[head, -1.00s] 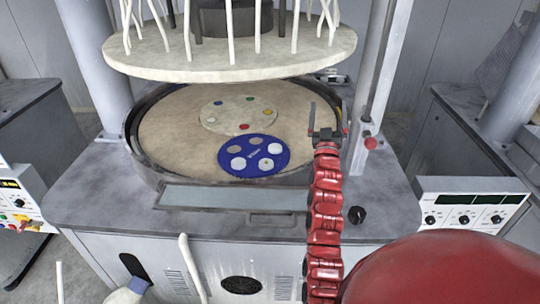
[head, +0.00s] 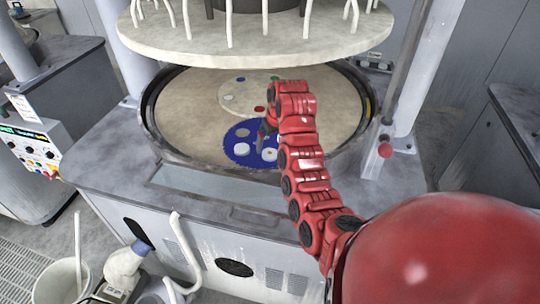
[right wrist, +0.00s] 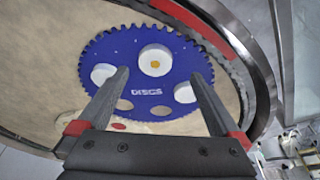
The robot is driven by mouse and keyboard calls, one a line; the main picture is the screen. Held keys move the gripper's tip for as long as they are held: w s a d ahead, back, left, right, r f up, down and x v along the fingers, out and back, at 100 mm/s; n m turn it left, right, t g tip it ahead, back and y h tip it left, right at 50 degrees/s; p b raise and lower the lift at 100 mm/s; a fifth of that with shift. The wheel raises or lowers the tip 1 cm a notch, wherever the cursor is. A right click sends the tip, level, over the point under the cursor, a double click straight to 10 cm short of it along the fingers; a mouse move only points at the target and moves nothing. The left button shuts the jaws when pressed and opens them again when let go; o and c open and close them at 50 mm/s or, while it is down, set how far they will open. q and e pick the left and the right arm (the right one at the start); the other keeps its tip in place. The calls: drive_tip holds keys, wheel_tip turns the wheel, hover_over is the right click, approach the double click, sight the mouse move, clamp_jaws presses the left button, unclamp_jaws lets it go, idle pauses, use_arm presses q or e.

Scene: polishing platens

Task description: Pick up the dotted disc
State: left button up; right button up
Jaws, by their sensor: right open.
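The dotted disc (right wrist: 155,60) is white with a yellow-orange dot and lies in a hole of the blue toothed carrier (right wrist: 131,45). In the head view it is at the front of the carrier (head: 269,155). Two plain white discs (right wrist: 103,73) (right wrist: 185,92) lie in other holes, and two holes look empty. My right gripper (right wrist: 160,73) is open above the carrier, its fingertips on either side of the dotted disc's line of view, with nothing between them. In the head view the right gripper (head: 263,136) is partly hidden by its arm. My left gripper is out of view.
The carrier lies on the beige lower platen (head: 190,120) inside a dark raised rim. A round upper platen (head: 255,45) with pale hoses hangs above. A cream disc with coloured spots (head: 235,88) lies behind. A post (head: 425,75) stands at the right.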

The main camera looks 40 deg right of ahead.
sight(270, 153)
drive_tip(key=shift+w+f, duration=0.25)
drive_tip(key=shift+f, duration=0.25)
drive_tip(key=shift+w+f+b, duration=0.1)
drive_tip(key=shift+f+b, duration=0.15)
drive_tip(key=shift+b, duration=0.05)
drive_tip(key=f+p, duration=0.1)
drive_tip(key=f, duration=0.1)
drive_tip(key=w+d+f+p, duration=0.1)
drive_tip(key=shift+f+p, duration=0.1)
drive_tip(key=shift+p, duration=0.25)
drive_tip(key=shift+w+a+f, duration=0.1)
drive_tip(key=shift+f, duration=0.45)
drive_tip(key=c, duration=1.5)
